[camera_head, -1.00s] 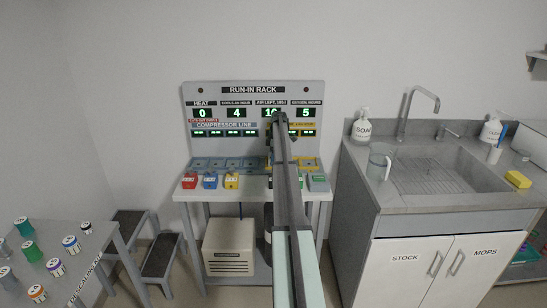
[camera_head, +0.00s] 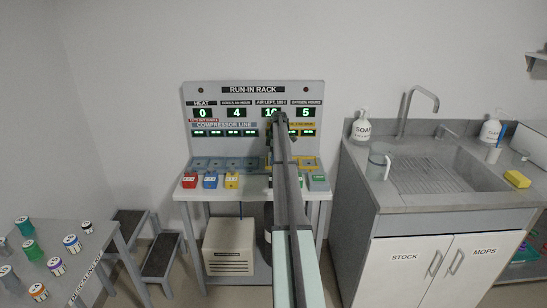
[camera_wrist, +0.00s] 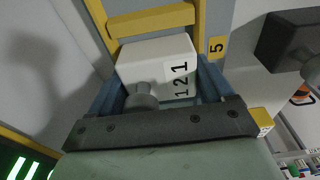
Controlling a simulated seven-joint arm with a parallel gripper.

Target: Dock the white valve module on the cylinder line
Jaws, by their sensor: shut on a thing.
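The white valve module (camera_wrist: 160,65), marked 121, sits between the blue fingers of my gripper (camera_wrist: 160,88) in the wrist view. The gripper is shut on it. A round grey knob (camera_wrist: 141,95) faces the palm. Beyond the module is a yellow frame (camera_wrist: 153,21) on a grey panel, beside a yellow label 5 (camera_wrist: 217,47). The module's far edge is close to this frame; I cannot tell whether they touch. In the head view my arm hides the module and most of the yellow cylinder line (camera_head: 306,162) on the rack's right half.
The run-in rack (camera_head: 255,89) has blue docks (camera_head: 216,163) on the left. Red (camera_head: 189,180), blue (camera_head: 210,181) and yellow (camera_head: 231,180) modules stand along its front edge. A grey-green module (camera_head: 318,182) stands front right. A dark block (camera_wrist: 288,40) is right in the wrist view.

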